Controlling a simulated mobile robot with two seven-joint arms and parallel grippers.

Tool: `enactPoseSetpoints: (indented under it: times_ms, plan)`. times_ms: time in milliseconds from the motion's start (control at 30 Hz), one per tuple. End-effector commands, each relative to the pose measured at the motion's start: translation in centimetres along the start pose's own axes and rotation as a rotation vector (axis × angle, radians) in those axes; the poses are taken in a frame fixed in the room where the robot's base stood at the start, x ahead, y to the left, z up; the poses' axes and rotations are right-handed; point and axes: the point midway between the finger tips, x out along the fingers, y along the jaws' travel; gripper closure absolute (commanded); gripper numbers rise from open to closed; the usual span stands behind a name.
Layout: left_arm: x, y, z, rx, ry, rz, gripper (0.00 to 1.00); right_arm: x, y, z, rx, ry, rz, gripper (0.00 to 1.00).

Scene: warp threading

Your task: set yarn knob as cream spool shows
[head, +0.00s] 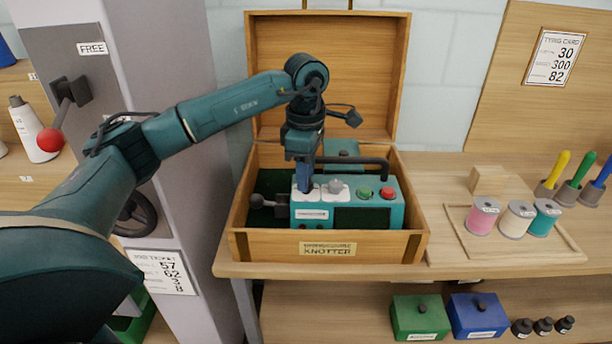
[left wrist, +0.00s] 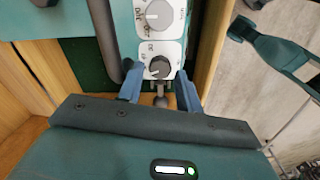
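The teal knotter (head: 312,214) stands in an open wooden case and has two knobs on white plates. One is a grey knob (head: 336,185), which also shows in the left wrist view (left wrist: 159,14). The other is a dark knob (left wrist: 159,67), hidden behind my gripper in the head view. My left gripper (head: 304,185) points down at the dark knob. In the left wrist view its blue fingers (left wrist: 160,75) are apart, one on each side of that knob; contact cannot be told. The cream spool (head: 516,220) stands on the right; its label is too small to read.
The case lid (head: 325,70) stands up behind the knotter. A green button (head: 364,192), a red button (head: 387,193) and a dark handle (head: 370,163) are close by. A pink spool (head: 482,216) and a teal spool (head: 543,218) flank the cream one.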

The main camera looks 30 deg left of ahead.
Motion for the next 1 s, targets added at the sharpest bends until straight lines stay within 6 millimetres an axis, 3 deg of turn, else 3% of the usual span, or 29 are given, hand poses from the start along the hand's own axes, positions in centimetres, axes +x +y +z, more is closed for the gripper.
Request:
enactPoseSetpoints:
  times_ms: [133,433,800,1000]
  plan:
    - [1.03,-0.02,-0.02,0.000,0.001,0.000,0.65,-0.01,0.02,0.02,0.001,0.000,0.001,0.64]
    - [1.19,-0.01,0.00,0.000,0.000,0.001,0.65,-0.01,0.06,0.01,0.001,0.001,0.002,0.64]
    - [1.15,-0.01,0.02,0.000,0.000,0.001,0.95,-0.01,0.08,0.00,0.001,0.001,0.003,0.64]
    - [1.12,-0.01,0.03,-0.010,-0.001,0.001,0.97,-0.04,0.07,-0.03,0.001,0.001,0.003,0.64]
